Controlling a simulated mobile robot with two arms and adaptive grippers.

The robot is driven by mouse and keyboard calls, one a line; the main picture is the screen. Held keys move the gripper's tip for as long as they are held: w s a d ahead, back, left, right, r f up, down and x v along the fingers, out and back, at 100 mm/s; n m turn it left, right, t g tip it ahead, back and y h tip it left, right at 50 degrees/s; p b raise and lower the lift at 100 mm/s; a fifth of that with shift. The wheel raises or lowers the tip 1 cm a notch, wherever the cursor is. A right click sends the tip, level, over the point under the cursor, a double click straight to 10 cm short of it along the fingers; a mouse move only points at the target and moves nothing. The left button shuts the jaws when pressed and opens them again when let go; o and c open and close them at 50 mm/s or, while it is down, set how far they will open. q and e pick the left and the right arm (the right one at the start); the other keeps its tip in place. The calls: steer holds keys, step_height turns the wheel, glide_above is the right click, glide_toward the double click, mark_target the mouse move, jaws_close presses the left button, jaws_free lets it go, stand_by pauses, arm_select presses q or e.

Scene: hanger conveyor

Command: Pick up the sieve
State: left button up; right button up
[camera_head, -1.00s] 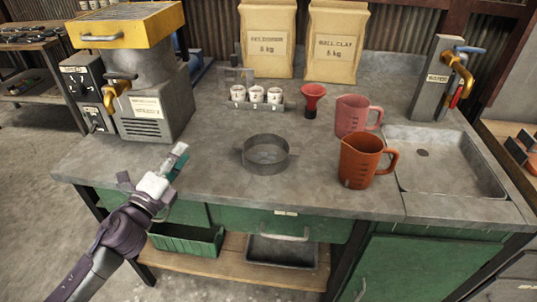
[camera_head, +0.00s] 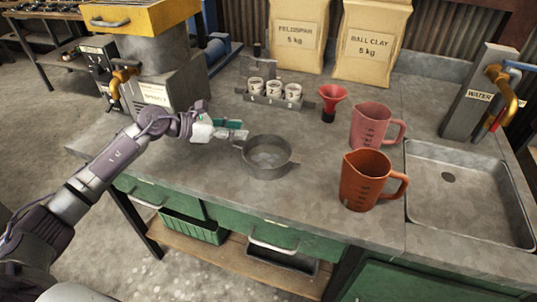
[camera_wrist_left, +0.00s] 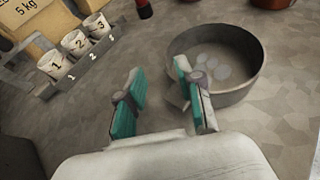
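The sieve (camera_head: 268,158) is a round grey metal ring standing on the grey worktop, with small tabs at its sides. It also shows in the left wrist view (camera_wrist_left: 232,98), with pale round spots inside on its base. My left gripper (camera_head: 240,130) is just left of the sieve's rim in the head view. In the left wrist view my left gripper (camera_wrist_left: 160,88) is open, its two teal-padded fingers apart with nothing between them. The right finger overlaps the sieve's near-left edge and its tab; I cannot tell whether they touch. My right gripper is not in view.
An orange jug (camera_head: 362,182) and a pink jug (camera_head: 370,128) stand right of the sieve. A red funnel (camera_head: 330,100) and a rack of numbered cups (camera_head: 283,101) stand behind it. A sink (camera_head: 470,195) is at right. The worktop's front left is clear.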

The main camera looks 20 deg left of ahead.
mark_target(255, 137)
arm_select(q)
steer(key=shift+w+d+f, duration=0.1)
steer(key=shift+w+d, duration=0.15)
steer(key=shift+d, duration=0.1)
steer(key=shift+w+d+f+p, duration=0.15)
steer(key=shift+d+f+p, duration=0.15)
steer(key=shift+d+f, duration=0.15)
steer(key=x, duration=0.3)
steer(key=shift+d+f+p, duration=0.15)
steer(key=shift+f+p, duration=0.25)
steer(key=shift+f, duration=0.05)
steer(key=shift+w+d+f, duration=0.15)
steer(key=shift+d+f, duration=0.1)
steer(key=shift+c, duration=0.2)
steer(key=c, duration=0.5)
jaws_close()
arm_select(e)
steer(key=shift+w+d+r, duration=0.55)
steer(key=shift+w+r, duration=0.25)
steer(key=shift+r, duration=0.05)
arm_select(q)
steer(key=shift+r, duration=0.1)
